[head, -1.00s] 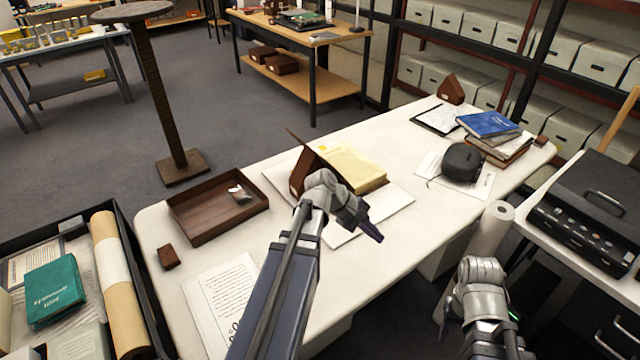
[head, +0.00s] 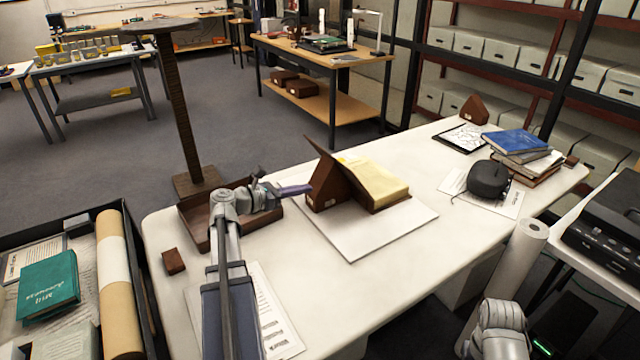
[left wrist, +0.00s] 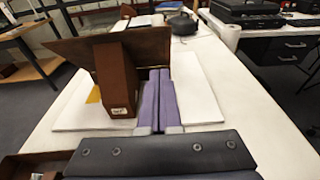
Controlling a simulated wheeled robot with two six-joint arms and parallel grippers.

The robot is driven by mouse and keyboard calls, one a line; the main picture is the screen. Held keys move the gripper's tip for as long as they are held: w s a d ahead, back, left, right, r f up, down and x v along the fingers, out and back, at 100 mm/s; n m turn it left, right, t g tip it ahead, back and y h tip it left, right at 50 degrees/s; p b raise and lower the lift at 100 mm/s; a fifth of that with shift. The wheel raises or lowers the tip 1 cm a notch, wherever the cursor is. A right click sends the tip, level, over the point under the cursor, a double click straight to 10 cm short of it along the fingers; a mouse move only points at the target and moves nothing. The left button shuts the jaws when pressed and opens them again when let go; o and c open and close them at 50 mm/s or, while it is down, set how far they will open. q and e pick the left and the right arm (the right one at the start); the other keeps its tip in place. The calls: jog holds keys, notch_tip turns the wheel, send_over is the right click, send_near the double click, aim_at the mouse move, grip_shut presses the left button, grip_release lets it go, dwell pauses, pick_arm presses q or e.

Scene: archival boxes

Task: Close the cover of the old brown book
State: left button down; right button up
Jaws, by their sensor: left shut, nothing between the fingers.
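The old brown book (head: 374,182) lies open on a white board on the table, its yellowed pages facing up. Its brown cover (head: 346,171) is raised and leans to the left over a brown wedge block (head: 323,192). In the left wrist view the outer face of the cover (left wrist: 150,47) stands behind the wedge (left wrist: 115,75). My left gripper (head: 308,189) is shut and empty, low at the left side of the book. Its purple fingertips (left wrist: 159,72) point at the cover beside the wedge; I cannot tell whether they touch. My right gripper is out of view.
The white board (head: 352,244) extends around the book. A brown wooden tray (head: 262,223) lies under my left wrist, with a small brown block (head: 174,261) and a printed sheet (head: 277,318) nearby. A dark rounded object (head: 488,180) and stacked books (head: 520,143) are at right.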

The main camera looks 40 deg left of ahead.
pick_arm(q)
jog(key=b, duration=0.2)
send_near(349, 172)
notch_tip(349, 172, down, 3)
jog(key=w, duration=0.2)
jog(key=shift+w+d+r+p, duration=0.55)
jog(key=shift+w+p, duration=0.15)
jog(key=shift+w, duration=0.1)
jog(key=shift+w+d+r+p, duration=0.4)
jog(key=shift+w+d+p, duration=0.2)
jog(key=shift+w+p, duration=0.15)
